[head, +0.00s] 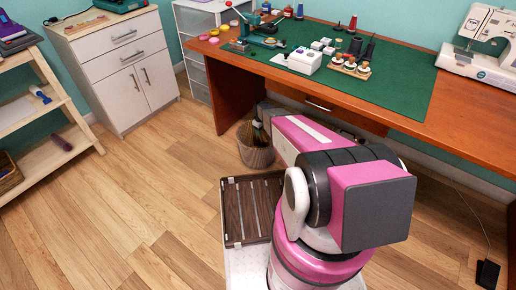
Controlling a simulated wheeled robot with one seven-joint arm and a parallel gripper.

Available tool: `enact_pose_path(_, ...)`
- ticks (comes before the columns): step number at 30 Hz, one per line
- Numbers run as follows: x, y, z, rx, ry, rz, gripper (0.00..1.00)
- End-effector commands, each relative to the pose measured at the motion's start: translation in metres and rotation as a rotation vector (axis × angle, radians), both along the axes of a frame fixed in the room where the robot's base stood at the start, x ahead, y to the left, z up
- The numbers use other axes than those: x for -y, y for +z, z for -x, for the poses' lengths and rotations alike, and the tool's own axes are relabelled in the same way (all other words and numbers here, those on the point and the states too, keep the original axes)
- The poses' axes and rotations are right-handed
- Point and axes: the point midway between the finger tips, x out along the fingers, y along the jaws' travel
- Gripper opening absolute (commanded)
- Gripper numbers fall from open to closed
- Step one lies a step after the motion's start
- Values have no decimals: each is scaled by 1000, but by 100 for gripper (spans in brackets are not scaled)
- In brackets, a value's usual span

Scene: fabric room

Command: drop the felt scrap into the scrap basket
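The scrap basket (254,156) is a brown, woven-looking bin on the floor under the front of the desk. Its right side is partly hidden by my pink arm, which reaches out just beside it. I cannot make out the felt scrap anywhere.
The wooden desk (420,113) with a green cutting mat (398,92) stands over the basket, its edge close above my arm. A white cabinet (115,62) and a wooden shelf rack (52,108) stand left. The left floor is clear.

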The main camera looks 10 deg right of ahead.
Motion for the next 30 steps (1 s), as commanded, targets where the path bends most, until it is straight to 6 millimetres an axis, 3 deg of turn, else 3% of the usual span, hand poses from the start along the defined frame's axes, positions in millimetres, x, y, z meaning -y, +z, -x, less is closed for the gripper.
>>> enact_pose_path(8,0,13,1,1,0,0,40)
enact_pose_path(21,0,72,1,0,0,0,40)
enact_pose_path(30,0,75,0,0,0,0,40)
